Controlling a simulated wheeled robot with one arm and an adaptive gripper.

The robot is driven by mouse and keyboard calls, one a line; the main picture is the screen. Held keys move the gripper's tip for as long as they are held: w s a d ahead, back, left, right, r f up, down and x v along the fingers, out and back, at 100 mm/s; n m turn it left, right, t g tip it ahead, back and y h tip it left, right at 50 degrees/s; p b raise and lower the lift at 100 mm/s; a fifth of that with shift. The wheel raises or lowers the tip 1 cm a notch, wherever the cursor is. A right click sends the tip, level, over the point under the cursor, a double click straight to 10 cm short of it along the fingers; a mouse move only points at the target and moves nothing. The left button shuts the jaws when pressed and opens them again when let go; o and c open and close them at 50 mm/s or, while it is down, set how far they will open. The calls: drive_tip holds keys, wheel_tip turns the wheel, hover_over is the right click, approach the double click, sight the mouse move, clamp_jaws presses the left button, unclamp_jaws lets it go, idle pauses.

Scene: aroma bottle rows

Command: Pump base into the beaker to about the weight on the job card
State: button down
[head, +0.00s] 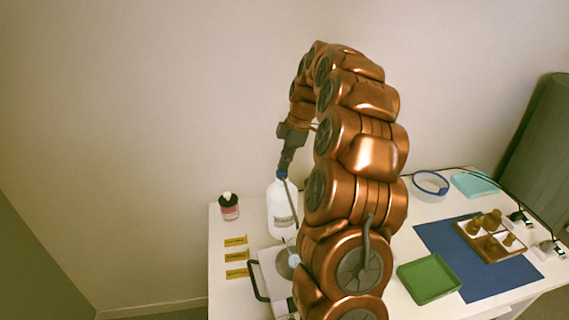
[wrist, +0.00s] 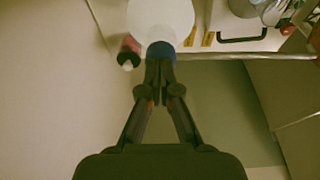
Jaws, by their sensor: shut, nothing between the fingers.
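A white pump bottle (head: 283,213) with a label and a blue top stands on the table left of my arm. In the wrist view the white bottle (wrist: 160,16) is at the top, with its blue part (wrist: 160,50) at my fingertips. My gripper (head: 284,171) points down at the bottle's top; in the wrist view its fingers (wrist: 160,72) are together and empty. Whether they touch the pump I cannot tell. A clear vessel, likely the beaker (wrist: 243,7), is cut off at the wrist view's top. In the head view my arm partly hides that area. No readable job card or weight shows.
A small dark-capped jar (head: 229,207) stands left of the bottle. Several yellow labels (head: 236,256) lie in front of it. A green tray (head: 429,278), blue mat (head: 465,285), wooden box (head: 470,241), blue ring (head: 430,183) and teal tray (head: 474,185) are on the right.

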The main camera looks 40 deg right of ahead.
drive_tip(key=shift+f, duration=0.1)
wheel_tip(320, 180, up, 4)
drive_tip(key=shift+r, duration=0.25)
drive_tip(key=p+v, duration=0.1)
drive_tip(key=v, duration=0.8)
drive_tip(key=shift+r, duration=0.4)
drive_tip(key=shift+d, duration=0.1)
idle(0.4)
